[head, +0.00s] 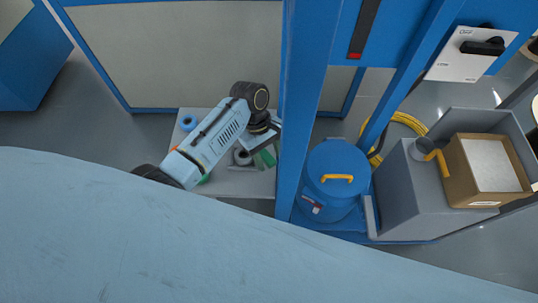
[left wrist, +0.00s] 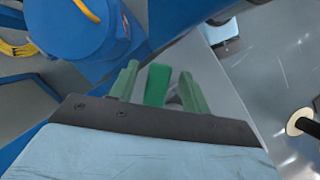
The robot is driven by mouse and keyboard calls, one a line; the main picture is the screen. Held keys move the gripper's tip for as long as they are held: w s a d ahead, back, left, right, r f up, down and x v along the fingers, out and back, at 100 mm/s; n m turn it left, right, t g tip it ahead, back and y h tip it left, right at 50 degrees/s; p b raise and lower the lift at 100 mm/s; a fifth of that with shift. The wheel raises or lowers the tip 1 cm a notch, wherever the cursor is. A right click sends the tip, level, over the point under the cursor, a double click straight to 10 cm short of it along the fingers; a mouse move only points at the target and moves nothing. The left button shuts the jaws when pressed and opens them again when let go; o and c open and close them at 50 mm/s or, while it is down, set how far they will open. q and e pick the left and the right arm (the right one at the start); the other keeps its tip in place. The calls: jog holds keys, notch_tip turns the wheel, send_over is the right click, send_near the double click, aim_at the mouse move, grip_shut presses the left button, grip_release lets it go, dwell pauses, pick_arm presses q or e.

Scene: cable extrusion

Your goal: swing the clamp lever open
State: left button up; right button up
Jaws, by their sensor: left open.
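A blue drum (head: 334,185) with a blue lid and a yellow handle (head: 337,178) stands right of the blue post. It also shows at the top left of the left wrist view (left wrist: 75,30). I cannot clearly make out a clamp lever on it. My left gripper (head: 266,157) is left of the post, apart from the drum and partly hidden. In the left wrist view its two green fingers (left wrist: 158,88) stand apart; a green piece (left wrist: 157,84) shows between them, and I cannot tell whether it is touched. My right gripper is not in view.
The blue post (head: 304,110) rises between my left gripper and the drum. A grey bench (head: 245,188) lies below that arm. A grey bin (head: 410,195) with a cardboard box (head: 488,170) stands right of the drum. A yellow hose (head: 408,121) lies behind.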

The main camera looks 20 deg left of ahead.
pick_arm(q)
grip_shut()
dwell(0.3)
